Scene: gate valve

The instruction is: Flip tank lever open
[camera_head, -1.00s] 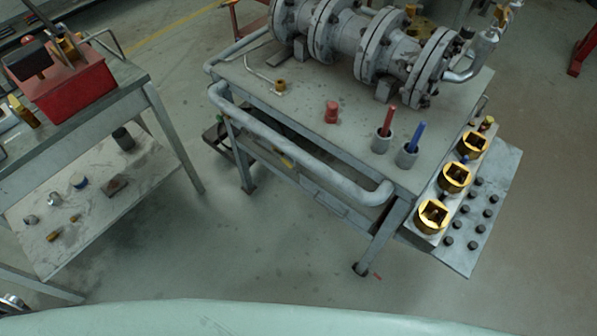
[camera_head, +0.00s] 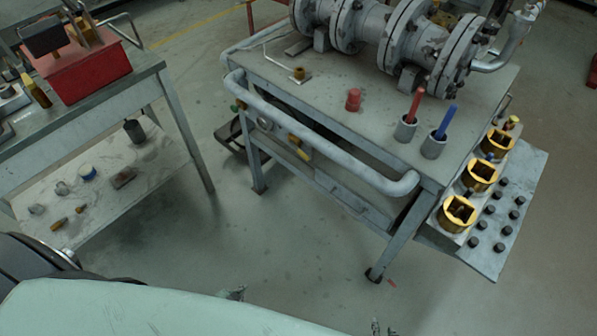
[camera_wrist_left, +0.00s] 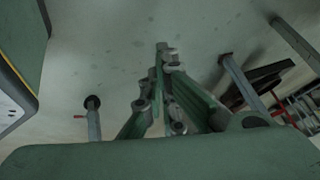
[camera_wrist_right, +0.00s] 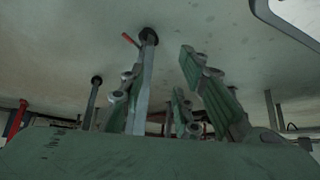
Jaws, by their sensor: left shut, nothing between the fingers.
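A grey flanged pipe assembly (camera_head: 400,38) lies on the grey metal table (camera_head: 330,105). A thin bent rod with a brass end (camera_head: 299,74) stands at the table's left part; I cannot tell whether it is the tank lever. My left gripper (camera_head: 236,293) shows only as small tips at the lower edge of the head view, over the floor and apart from the table. In the left wrist view (camera_wrist_left: 162,62) its fingers are together and empty. My right gripper (camera_wrist_right: 165,85) has its fingers apart, with nothing between them; only tips show in the head view (camera_head: 382,328).
A red cylinder (camera_head: 353,100) and two grey cups with a red handle (camera_head: 415,104) and a blue handle (camera_head: 446,122) stand on the table. Brass square sockets (camera_head: 458,214) line its right side. A side bench with a red box (camera_head: 88,75) stands left.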

